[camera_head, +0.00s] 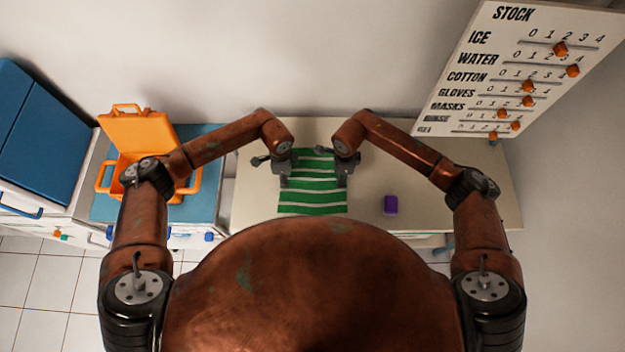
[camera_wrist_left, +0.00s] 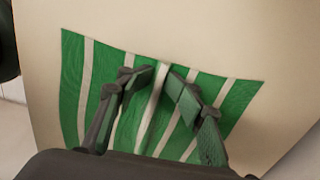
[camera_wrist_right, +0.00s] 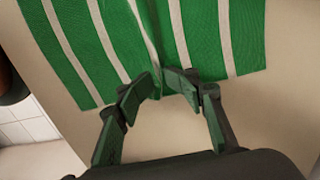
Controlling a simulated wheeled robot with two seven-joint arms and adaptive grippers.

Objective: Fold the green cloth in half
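The green cloth with white stripes (camera_head: 313,196) lies spread on the beige tabletop, its stripes running left to right in the head view. My left gripper (camera_head: 285,178) is at its left edge, and my right gripper (camera_head: 345,178) at its right edge. In the left wrist view the left fingertips (camera_wrist_left: 161,72) stand apart, with a white stripe of the cloth (camera_wrist_left: 75,85) showing between them. In the right wrist view the right fingertips (camera_wrist_right: 160,80) are close together at the edge of the cloth (camera_wrist_right: 235,35). A crease runs into their gap; whether they pinch it is unclear.
A purple block (camera_head: 391,205) lies right of the cloth on the table (camera_head: 440,215). An open orange case (camera_head: 140,130) stands on a blue-topped unit at left. A stock board (camera_head: 475,60) with orange sliders stands at the back right. Bare tabletop surrounds the cloth.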

